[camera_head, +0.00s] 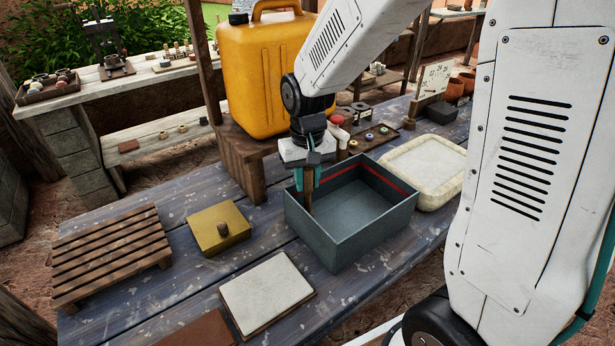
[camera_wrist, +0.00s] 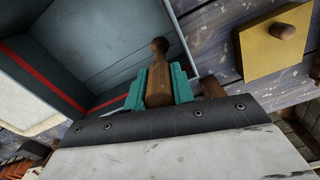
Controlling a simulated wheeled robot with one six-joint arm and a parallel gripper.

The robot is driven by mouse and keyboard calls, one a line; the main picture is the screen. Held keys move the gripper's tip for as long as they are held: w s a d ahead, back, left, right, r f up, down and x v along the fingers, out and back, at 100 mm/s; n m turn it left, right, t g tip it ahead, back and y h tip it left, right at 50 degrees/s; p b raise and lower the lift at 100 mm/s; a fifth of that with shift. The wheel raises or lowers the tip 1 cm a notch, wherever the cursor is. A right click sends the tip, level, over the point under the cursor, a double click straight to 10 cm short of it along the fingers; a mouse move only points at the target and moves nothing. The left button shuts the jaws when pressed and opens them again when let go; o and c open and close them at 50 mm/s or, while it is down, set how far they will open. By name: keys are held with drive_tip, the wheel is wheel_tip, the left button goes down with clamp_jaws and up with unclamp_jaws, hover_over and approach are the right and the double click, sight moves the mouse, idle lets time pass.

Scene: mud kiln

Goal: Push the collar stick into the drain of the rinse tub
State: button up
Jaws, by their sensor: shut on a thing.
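The rinse tub (camera_head: 345,235) is a grey open box with a red line along its inner wall, in the middle of the table; it also shows at the left of the wrist view (camera_wrist: 105,55). My gripper (camera_head: 306,178) points down over the tub's left end. Its teal fingers are shut on the collar stick (camera_head: 309,199), a brown wooden stick with a rounded end in the wrist view (camera_wrist: 159,72). The stick hangs roughly upright within the tub's outline, near its left corner. I cannot tell whether it touches the floor. I cannot make out the drain.
A yellow jerrycan (camera_head: 258,75) stands on a wooden stand (camera_head: 238,165) behind the tub. A pale tray (camera_head: 440,190) sits close to its right. A brass-coloured box with a knob (camera_head: 215,240), a slatted rack (camera_head: 105,255) and a white tile (camera_head: 265,292) lie to the left and front.

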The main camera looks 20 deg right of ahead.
drive_tip(key=shift+f, duration=0.1)
drive_tip(key=o, duration=1)
drive_tip(key=shift+c, duration=0.2)
wheel_tip(320, 180, up, 8)
drive_tip(key=shift+f, duration=0.1)
drive_tip(key=shift+s+f, duration=0.15)
drive_tip(key=shift+s, duration=0.25)
drive_tip(key=s+d+r, duration=0.1)
drive_tip(key=s+r, duration=0.2)
drive_tip(key=s, duration=0.8)
drive_tip(key=s+d+r+t, duration=0.1)
drive_tip(key=s+r, duration=0.3)
drive_tip(key=s, duration=0.7)
drive_tip(key=shift+s+d+r+n, duration=0.15)
drive_tip(key=shift+d+n, duration=0.25)
drive_tip(key=shift+d, duration=0.15)
